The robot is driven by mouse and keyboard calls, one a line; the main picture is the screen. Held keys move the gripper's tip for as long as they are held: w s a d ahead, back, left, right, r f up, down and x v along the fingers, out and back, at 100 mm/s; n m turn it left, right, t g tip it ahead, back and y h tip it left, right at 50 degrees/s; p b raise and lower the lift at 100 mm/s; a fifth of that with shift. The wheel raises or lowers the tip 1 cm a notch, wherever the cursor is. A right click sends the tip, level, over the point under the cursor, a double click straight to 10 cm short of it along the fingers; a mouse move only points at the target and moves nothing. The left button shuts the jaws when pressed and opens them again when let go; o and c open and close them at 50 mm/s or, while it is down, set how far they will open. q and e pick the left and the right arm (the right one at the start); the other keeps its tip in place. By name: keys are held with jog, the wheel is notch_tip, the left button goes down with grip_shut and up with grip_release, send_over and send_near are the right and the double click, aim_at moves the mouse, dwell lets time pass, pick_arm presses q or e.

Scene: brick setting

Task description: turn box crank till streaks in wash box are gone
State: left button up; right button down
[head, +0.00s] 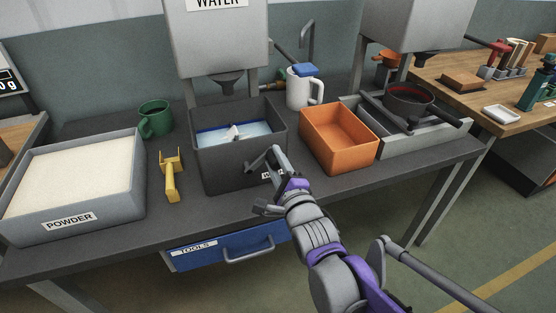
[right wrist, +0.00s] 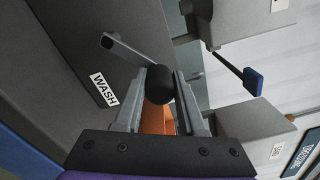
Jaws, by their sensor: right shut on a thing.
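The dark grey wash box (head: 226,172) stands open in the middle of the bench. Inside, pale blue liquid (head: 255,130) shows, with white shapes and darker blue along the back; I cannot tell which are streaks. The crank's grey arm (right wrist: 130,48) is on the box's front wall beside the WASH label (right wrist: 104,89), and its black knob (right wrist: 159,85) is between my right fingers. My right gripper (head: 279,160) is shut on this knob; it also shows in the right wrist view (right wrist: 160,96). In the head view my gripper partly hides the label and knob. My left gripper is out of view.
A powder tray (head: 138,183), green mug (head: 156,118) and yellow scoop (head: 171,180) are left of the box. An orange bin (head: 330,157) stands close right, with a white jug (head: 299,88) behind. A WATER hopper (head: 222,45) overhangs the back. A blue drawer (head: 220,247) is below.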

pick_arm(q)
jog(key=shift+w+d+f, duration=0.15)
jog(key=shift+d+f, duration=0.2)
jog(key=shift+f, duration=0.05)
pick_arm(e)
jog(key=shift+d+f+m, duration=0.2)
jog(key=shift+f+m, duration=0.1)
jog(key=shift+m, duration=0.3)
jog(key=c, duration=0.5)
grip_release()
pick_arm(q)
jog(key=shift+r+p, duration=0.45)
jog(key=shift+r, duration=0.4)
pick_arm(e)
jog(key=v, duration=1)
jog(key=shift+s+d, duration=0.15)
jog(key=shift+s, duration=0.2)
